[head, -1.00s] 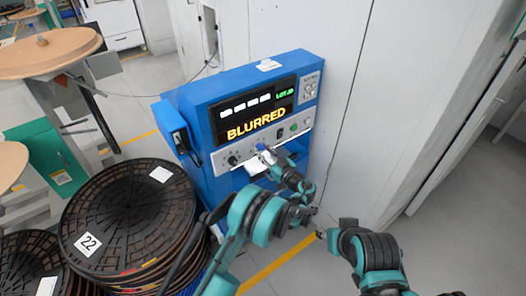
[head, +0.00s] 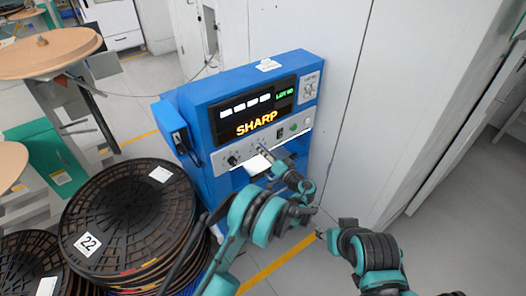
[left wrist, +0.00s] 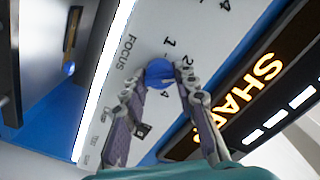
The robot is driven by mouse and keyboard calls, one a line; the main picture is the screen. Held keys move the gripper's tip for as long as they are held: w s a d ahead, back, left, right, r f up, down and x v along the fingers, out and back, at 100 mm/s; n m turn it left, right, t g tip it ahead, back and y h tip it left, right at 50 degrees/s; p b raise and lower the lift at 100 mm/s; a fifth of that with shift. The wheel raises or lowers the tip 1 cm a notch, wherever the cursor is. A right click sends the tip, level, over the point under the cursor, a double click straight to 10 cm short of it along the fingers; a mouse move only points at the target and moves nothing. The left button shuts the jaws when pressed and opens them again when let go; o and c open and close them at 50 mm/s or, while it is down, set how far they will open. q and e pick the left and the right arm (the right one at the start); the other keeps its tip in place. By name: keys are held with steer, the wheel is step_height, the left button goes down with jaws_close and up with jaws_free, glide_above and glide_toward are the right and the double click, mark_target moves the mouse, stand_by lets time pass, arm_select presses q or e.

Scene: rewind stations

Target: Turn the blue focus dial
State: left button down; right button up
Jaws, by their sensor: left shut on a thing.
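The blue focus dial (left wrist: 158,73) sits on the grey control strip of a blue machine (head: 203,120), beside the printed word FOCUS. My left gripper (left wrist: 161,84) is shut on the dial, one finger on each side, as the left wrist view shows. In the head view the left gripper (head: 266,158) reaches the strip below the display and mostly hides the dial. The display (head: 257,123) reads SHARP in orange letters. My right gripper (head: 321,234) shows only as a small tip beside its arm, and its jaw state is unclear.
A black knob (head: 232,160) sits left of the dial; a dark switch (head: 280,132) and a green button (head: 294,127) sit to its right. Stacked black reels (head: 125,215) stand at lower left. A white wall (head: 385,90) rises at right, with clear floor beyond.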

arm_select(q)
steer(key=shift+f+m, duration=0.1)
steer(key=shift+m, duration=8.6)
steer(key=c, duration=1.2)
jaws_free()
